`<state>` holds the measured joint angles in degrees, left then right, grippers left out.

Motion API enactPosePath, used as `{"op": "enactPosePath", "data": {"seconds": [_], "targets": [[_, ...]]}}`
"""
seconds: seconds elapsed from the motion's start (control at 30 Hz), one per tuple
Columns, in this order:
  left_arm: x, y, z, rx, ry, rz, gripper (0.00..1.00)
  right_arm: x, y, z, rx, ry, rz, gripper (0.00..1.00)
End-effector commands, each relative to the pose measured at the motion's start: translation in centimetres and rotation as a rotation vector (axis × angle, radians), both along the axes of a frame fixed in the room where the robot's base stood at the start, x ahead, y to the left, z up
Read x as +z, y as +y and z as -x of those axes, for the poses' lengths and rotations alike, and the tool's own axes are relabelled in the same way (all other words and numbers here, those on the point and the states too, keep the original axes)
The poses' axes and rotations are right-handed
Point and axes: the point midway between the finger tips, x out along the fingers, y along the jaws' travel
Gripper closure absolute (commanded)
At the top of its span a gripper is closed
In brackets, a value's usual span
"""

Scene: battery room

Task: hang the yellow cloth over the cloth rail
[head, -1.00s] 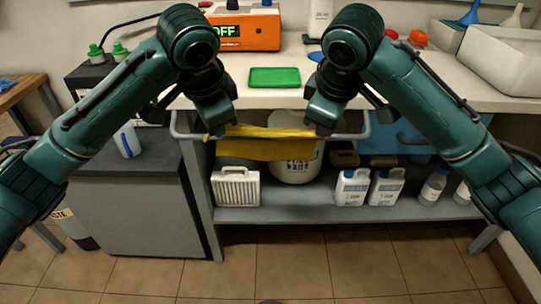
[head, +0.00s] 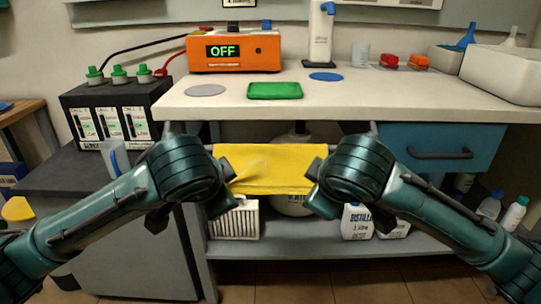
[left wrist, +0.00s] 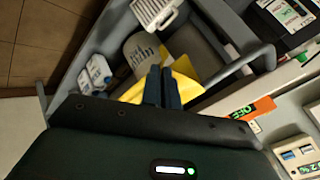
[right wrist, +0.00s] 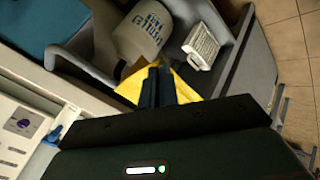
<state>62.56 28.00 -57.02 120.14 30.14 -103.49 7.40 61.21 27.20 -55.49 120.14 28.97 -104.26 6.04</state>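The yellow cloth (head: 265,170) is spread flat between my two grippers, below the bench's front edge in the head view. Its top edge is level with the cloth rail, whose right end bracket (head: 374,128) shows; the bar itself is mostly hidden by cloth and arms. I cannot tell whether cloth lies behind the bar. My left gripper (head: 226,190) is at the cloth's left side and my right gripper (head: 314,190) at its right side, both below the top edge. In the left wrist view (left wrist: 163,72) and right wrist view (right wrist: 157,70), the fingers are close together on the cloth.
A green tray (head: 274,91) and an orange box (head: 235,52) reading OFF stand on the bench. A blue drawer (head: 440,148) is at right. The lower shelf (head: 290,240) holds a white jug, a white grille and bottles. A black battery unit (head: 112,112) stands at left.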

Motion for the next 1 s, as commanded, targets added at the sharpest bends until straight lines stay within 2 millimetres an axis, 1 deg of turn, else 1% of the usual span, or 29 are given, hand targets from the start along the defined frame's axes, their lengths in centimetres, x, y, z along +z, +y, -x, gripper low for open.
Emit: {"op": "enactPosePath", "data": {"seconds": [0.03, 0.23, 0.67, 1.0], "targets": [[-0.11, 0.42, -0.12, 0.014, -0.002, -0.006, 1.0, -0.12, -0.41, -0.12, -0.014, -0.002, 0.006, 1.0], [-0.04, 0.43, -0.13, 0.014, -0.002, -0.006, 1.0, -0.06, -0.42, -0.12, -0.014, -0.002, 0.006, 1.0], [-0.01, 0.12, -0.05, 0.005, -0.002, -0.002, 0.64, -0.04, -0.12, -0.03, -0.004, -0.001, 0.001, 0.64], [-0.01, 0.05, -0.02, 0.002, -0.003, 0.0, 0.64, -0.04, -0.03, 0.0, -0.001, -0.001, 0.0, 0.64]]}}
